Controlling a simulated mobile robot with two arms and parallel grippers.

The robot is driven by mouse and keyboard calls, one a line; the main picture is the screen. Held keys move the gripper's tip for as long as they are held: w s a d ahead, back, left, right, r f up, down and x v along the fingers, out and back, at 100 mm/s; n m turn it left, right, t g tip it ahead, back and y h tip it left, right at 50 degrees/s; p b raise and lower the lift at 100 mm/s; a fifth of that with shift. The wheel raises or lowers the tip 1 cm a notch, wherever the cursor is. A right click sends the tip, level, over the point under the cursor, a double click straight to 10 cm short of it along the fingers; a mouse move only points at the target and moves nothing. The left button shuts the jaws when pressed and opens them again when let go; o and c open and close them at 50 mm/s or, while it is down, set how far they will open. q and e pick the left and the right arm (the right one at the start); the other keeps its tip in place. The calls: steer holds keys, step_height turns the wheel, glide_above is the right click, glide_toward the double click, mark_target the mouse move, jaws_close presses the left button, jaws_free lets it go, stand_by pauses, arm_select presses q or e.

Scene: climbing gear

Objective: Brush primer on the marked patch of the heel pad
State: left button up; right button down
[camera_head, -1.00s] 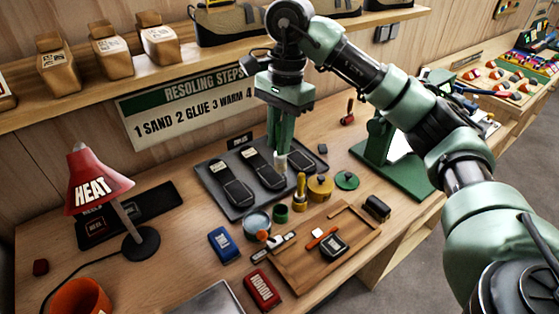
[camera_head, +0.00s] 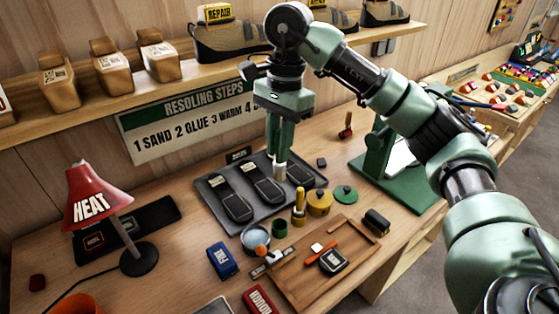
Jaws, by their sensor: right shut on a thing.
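A small dark pad with a pale marked face (camera_head: 333,261), which looks like the heel pad, lies on a wooden board (camera_head: 288,286). An orange-handled tool (camera_head: 322,252) lies beside it. My right gripper (camera_head: 280,165) points down over the dark tray of black soles, behind and left of the pad and apart from it. It is shut on a small pale thing (camera_head: 280,174), mostly hidden by the fingers; I cannot tell whether this is the brush. A yellow round tin (camera_head: 319,203) and a yellow upright handle (camera_head: 299,207) stand between gripper and board. My left gripper is out of view.
The dark tray (camera_head: 210,212) holds several black soles. A red heat lamp (camera_head: 98,195) stands left; a green stand (camera_head: 400,185) is right.

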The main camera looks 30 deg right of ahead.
steer(key=a+f+y, duration=0.2)
steer(key=f, duration=0.6)
steer(key=a+f+y, duration=0.2)
steer(key=f, duration=0.5)
steer(key=shift+s+a+f+g, duration=0.3)
steer(key=shift+s+a+f, duration=0.05)
steer(key=shift+f+b, duration=0.55)
steer(key=shift+b, duration=0.3)
stand_by(0.6)
steer(key=shift+s+f+b, duration=0.1)
steer(key=shift+f+b, duration=0.05)
steer(key=shift+b, duration=0.25)
stand_by(1.7)
step_height(320, 180, up, 7)
steer(key=p, duration=0.2)
steer(key=shift+p, duration=0.4)
stand_by(0.3)
stand_by(0.7)
